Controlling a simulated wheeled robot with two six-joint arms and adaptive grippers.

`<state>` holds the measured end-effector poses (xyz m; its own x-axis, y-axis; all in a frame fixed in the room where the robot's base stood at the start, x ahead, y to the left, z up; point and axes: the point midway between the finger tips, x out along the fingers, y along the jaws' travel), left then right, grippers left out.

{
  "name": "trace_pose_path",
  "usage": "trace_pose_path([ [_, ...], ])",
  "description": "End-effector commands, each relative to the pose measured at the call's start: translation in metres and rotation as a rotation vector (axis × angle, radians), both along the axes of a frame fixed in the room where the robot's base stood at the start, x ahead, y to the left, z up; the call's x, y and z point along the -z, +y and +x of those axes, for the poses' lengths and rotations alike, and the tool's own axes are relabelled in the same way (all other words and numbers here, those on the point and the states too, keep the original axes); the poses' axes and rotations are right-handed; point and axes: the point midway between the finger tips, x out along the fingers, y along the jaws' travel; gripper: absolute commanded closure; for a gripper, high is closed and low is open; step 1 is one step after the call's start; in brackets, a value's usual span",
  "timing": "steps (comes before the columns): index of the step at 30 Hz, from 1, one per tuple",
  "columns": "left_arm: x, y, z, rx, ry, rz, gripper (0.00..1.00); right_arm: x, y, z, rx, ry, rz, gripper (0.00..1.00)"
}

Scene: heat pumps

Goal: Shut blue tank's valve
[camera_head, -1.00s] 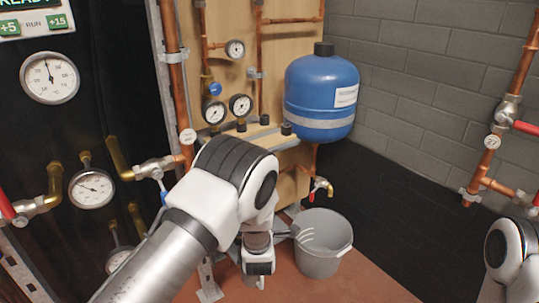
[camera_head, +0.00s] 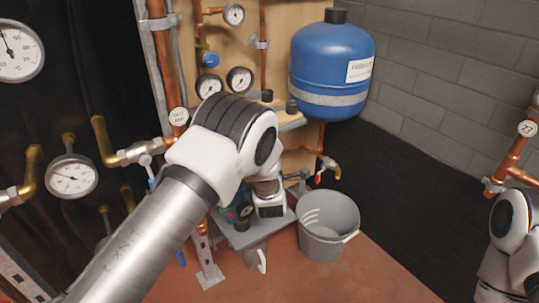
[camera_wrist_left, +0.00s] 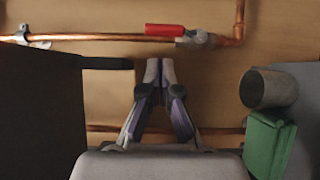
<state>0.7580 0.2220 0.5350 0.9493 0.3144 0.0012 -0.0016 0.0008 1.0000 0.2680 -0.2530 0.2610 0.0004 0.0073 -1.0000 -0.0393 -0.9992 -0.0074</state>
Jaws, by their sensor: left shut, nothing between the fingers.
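The blue tank (camera_head: 328,75) with a white label hangs against the board, right of centre in the head view. Below it a copper pipe leads to a small tap with a red handle (camera_head: 319,174). In the left wrist view a red lever (camera_wrist_left: 165,30) lies along a horizontal copper pipe; I cannot tell whether it is the tank's valve. My left gripper (camera_wrist_left: 160,66) is shut and empty, with its tips just below that pipe in the picture and apart from the lever. In the head view its fingers are hidden. My right gripper is out of view.
A grey bucket (camera_head: 328,222) stands on the floor below the tap. Gauges (camera_head: 240,79) and copper pipes cover the board behind my left arm. In the wrist view a green part with a metal cylinder (camera_wrist_left: 268,89) is right of the gripper, and a dark panel (camera_wrist_left: 40,110) is left.

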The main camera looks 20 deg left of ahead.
Motion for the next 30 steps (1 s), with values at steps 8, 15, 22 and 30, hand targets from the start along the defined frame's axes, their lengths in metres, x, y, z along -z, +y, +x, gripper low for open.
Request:
trace_pose_path([
  [8,0.005,0.017,0.05,-0.001,0.0,-0.001,1.0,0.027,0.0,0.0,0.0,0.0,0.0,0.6],
  [15,0.001,0.021,0.062,0.0,0.0,0.001,1.0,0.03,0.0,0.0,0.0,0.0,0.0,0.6],
  [22,0.0,0.021,0.062,0.001,0.001,0.001,1.0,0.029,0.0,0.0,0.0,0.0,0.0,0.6],
  [30,-0.002,0.03,0.067,0.0,0.027,0.022,1.0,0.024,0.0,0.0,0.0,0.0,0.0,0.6],
])
